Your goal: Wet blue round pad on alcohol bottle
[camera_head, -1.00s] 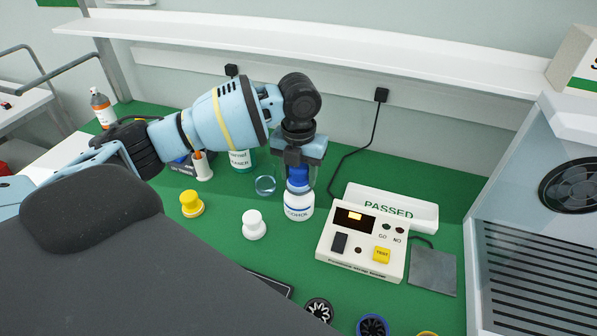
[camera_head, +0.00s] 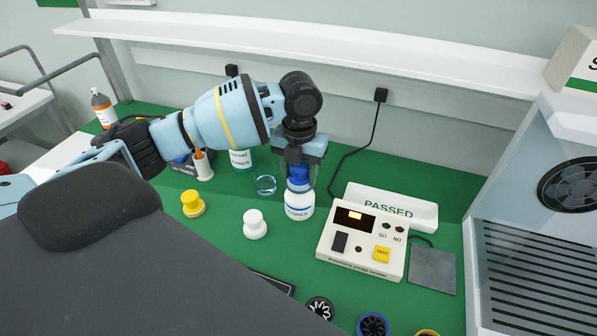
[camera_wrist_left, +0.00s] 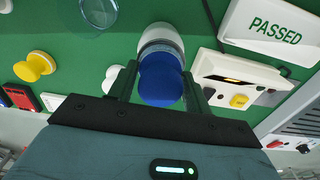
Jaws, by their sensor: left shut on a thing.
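My left gripper (camera_head: 299,176) points down over the alcohol bottle and is shut on the blue round pad (camera_head: 298,175). My right gripper is in neither view.
A tester with a yellow button (camera_head: 382,253) and a PASSED tray (camera_head: 391,207) stand right of the bottle. A white knobbed pad (camera_head: 255,224), a yellow one (camera_head: 192,204) and a glass dish (camera_head: 265,185) are to the left. A shelf (camera_head: 300,45) runs behind.

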